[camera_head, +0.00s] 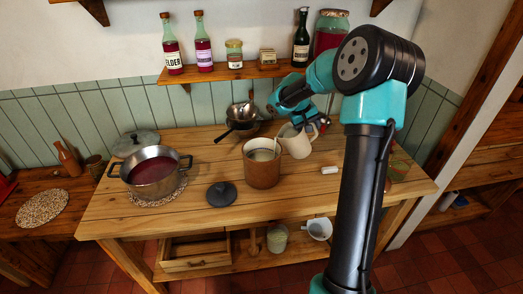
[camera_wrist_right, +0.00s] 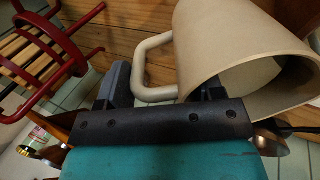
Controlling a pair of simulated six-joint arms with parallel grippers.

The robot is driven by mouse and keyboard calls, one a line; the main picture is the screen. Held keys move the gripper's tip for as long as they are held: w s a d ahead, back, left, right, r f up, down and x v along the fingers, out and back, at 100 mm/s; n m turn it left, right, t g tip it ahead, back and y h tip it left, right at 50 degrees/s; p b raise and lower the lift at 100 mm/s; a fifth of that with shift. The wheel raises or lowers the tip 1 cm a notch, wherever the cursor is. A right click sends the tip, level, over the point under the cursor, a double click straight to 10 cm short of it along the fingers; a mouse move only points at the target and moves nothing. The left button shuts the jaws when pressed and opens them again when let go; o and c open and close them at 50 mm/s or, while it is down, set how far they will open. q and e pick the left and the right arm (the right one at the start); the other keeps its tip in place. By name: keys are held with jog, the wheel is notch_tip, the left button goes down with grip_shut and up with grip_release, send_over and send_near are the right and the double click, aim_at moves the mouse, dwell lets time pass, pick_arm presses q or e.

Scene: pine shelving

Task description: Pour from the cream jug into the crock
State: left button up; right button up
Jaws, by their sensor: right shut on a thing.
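The cream jug (camera_head: 297,143) is tilted beside the crock in the head view, its mouth toward the crock. My right gripper (camera_head: 316,124) is at its right side, shut on its handle. In the right wrist view the jug (camera_wrist_right: 225,45) is large, and its looped handle (camera_wrist_right: 150,68) lies between my fingers (camera_wrist_right: 165,92). No liquid shows in the part of the jug's inside that I see. The brown crock (camera_head: 262,170) stands upright on the table with pale contents. A thin white streak shows at its rim; I cannot tell whether it is liquid or a utensil. My left gripper is not in view.
A pot (camera_head: 152,174) of dark red liquid stands on a woven mat at the left. A dark lid (camera_head: 221,194) lies in front of the crock, and a small white block (camera_head: 329,170) lies to its right. Pans (camera_head: 241,113) stand behind. A shelf (camera_head: 230,73) of bottles hangs above.

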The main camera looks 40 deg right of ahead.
jog(key=shift+w+a+r, duration=0.1)
jog(key=shift+a+r, duration=0.05)
jog(key=shift+r, duration=0.3)
jog(key=shift+w+a+r+g+h, duration=0.25)
jog(key=shift+a+r+h, duration=0.2)
jog(key=shift+r+h, duration=0.25)
jog(key=shift+r, duration=0.25)
jog(key=shift+a+r, duration=0.2)
jog(key=shift+r, duration=0.05)
dwell(0.5)
